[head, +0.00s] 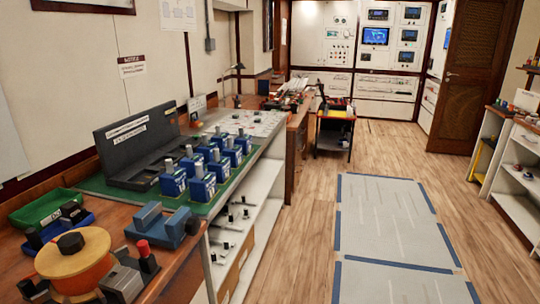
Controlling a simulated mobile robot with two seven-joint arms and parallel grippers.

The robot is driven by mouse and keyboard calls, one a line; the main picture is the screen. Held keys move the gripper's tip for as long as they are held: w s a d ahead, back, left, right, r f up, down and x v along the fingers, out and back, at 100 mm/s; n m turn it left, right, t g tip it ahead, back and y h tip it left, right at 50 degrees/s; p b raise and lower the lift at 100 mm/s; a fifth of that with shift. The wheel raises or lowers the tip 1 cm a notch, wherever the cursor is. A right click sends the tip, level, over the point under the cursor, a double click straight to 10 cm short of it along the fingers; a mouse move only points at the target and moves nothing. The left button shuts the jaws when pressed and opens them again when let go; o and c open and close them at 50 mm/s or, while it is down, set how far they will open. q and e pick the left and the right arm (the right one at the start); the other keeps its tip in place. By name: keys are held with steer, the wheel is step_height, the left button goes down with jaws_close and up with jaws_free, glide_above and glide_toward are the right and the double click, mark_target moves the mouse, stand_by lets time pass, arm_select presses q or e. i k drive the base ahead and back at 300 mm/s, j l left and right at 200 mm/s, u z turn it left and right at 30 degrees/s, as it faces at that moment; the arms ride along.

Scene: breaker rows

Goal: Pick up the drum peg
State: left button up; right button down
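An orange drum (77,279) with a wooden-coloured top (92,247) sits on the brown bench at the lower left. A dark round peg or knob (70,243) stands at the middle of its top; it may be the drum peg, but no label shows. A black peg with a red top (146,257) stands just right of the drum, beside a grey block (121,283). Neither of my grippers is in view.
Blue breakers (173,182) stand in rows on a green board (98,186), before a dark open case (135,140).

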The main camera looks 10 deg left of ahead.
mark_target(143, 248)
steer(key=u, duration=1.45)
